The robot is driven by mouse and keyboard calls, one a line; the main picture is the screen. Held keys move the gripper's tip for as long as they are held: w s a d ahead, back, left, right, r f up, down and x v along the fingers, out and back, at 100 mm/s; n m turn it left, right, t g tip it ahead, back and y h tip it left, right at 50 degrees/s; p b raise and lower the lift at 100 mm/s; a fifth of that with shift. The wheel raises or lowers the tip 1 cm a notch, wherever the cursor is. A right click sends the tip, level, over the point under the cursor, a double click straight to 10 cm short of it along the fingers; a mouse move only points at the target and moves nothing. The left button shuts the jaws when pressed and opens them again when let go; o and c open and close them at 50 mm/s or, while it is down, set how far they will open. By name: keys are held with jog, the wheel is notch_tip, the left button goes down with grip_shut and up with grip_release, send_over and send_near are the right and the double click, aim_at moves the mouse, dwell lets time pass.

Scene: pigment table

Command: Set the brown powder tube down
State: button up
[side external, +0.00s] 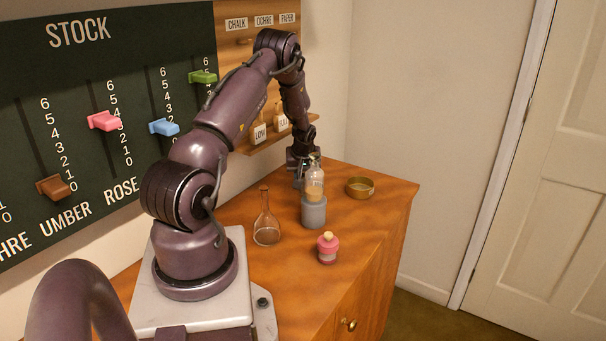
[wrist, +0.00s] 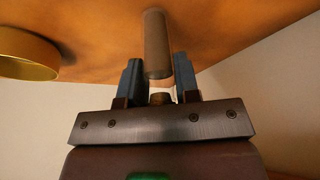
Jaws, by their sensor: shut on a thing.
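The brown powder tube (wrist: 156,45) shows in the wrist view as a brown column reaching from between my fingers toward the table, with a cork (wrist: 162,99) close to my palm. My gripper (wrist: 158,67) is shut on it, one dark finger on each side. In the side view my gripper (side external: 298,178) points down over the far part of the table, behind a clear glass vessel and a grey jar. The tube is mostly hidden there. I cannot tell whether its lower end touches the wood.
A round brass dish (side external: 360,187) lies right of my gripper; it also shows in the wrist view (wrist: 28,55). The grey jar (side external: 314,213) and clear glass vessel (side external: 315,173) stand in front. A glass flask (side external: 266,233) and pink bottle (side external: 327,252) stand nearer. The table's right edge is close.

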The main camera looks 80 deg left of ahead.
jog(key=shift+f, duration=0.15)
jog(key=o, duration=0.9)
jog(key=w+v, duration=0.1)
jog(key=v, duration=1.1)
jog(key=w+d+r+m+t+h, duration=0.15)
jog(key=d+r+m, duration=0.25)
jog(key=d+r, duration=0.55)
jog(key=w+d+r+m+t, duration=0.25)
jog(key=d+r, duration=0.35)
jog(key=d, duration=0.7)
jog(key=s+d+r+m+h, duration=0.1)
jog(key=s+d+m, duration=0.2)
jog(key=d, duration=0.3)
jog(key=s+d+r+m+h, duration=0.1)
jog(key=s+d+r+m, duration=0.1)
jog(key=d, duration=0.4)
jog(key=s+d+r+m+t+h, duration=0.1)
jog(key=s+d+m, duration=0.3)
jog(key=s+d, duration=0.1)
jog(key=shift+s+d+r+m, duration=0.2)
jog(key=shift+d+m, duration=0.15)
jog(key=shift+d, duration=0.2)
